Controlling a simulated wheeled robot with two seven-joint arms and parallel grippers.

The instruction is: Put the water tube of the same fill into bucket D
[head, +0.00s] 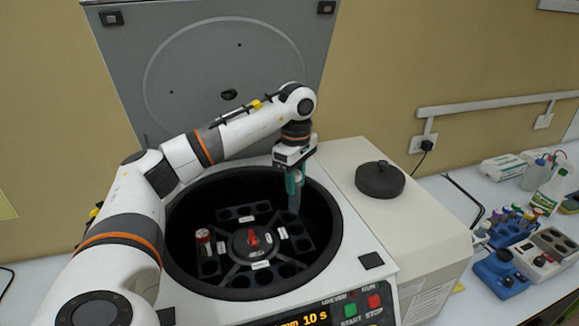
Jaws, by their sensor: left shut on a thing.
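My left gripper (292,182) reaches over the open centrifuge (345,214). It is shut on a tube (294,203) and holds it roughly upright, with its lower end down inside the chamber near the right bucket of the rotor. I cannot tell whether the tube's tip is in a hole. Another tube with a red and white top (203,237) stands in the left bucket. The rotor (240,262) has a red centre knob (252,238) and small white labels, too small to read, so I cannot tell which bucket is D. My right gripper is not in view.
The raised grey lid (215,60) stands behind the chamber. A dark round cap (380,180) lies on the housing. On the right, the bench holds a blue tube rack (507,232) with several tubes, a blue mixer (500,272), a white device (540,262) and bottles.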

